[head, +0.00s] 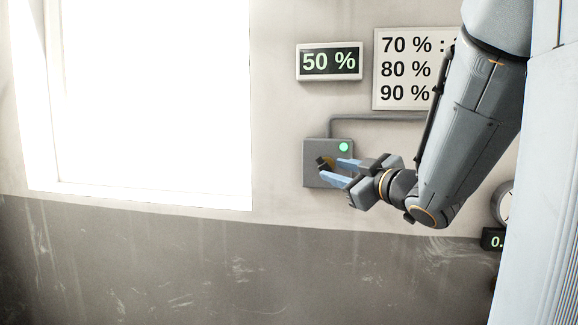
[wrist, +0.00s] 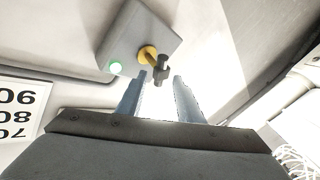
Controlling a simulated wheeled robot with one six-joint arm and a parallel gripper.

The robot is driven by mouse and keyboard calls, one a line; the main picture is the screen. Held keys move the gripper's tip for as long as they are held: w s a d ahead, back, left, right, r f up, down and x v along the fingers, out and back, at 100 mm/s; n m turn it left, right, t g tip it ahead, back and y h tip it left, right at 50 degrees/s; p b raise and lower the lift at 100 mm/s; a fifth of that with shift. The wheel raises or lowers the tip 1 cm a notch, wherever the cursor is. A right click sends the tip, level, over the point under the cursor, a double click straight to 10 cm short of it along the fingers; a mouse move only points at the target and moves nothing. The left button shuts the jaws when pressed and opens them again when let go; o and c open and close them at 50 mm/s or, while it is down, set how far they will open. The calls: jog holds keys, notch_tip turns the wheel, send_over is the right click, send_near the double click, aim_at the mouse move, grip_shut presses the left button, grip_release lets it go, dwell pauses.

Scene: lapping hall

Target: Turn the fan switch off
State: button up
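The fan switch is a grey wall box (head: 314,178) with a lit green lamp (head: 344,147) and a dark knob (head: 325,163) on a yellow collar. I cannot tell whether a finger touches the knob.
A display (head: 329,62) reading 50 % hangs above the box. A sign (head: 402,70) with percentages is partly hidden by my arm. A conduit (head: 380,118) runs right from the box. A bright window (head: 150,95) is at left. A gauge (head: 505,203) is at right.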

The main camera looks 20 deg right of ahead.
aim_at(327, 168)
jog(key=w, duration=0.5)
jog(key=shift+w+a+p, duration=0.3)
jog(key=shift+w+p, duration=0.05)
jog(key=shift+p, duration=0.05)
jog(key=shift+c, duration=0.4)
grip_shut()
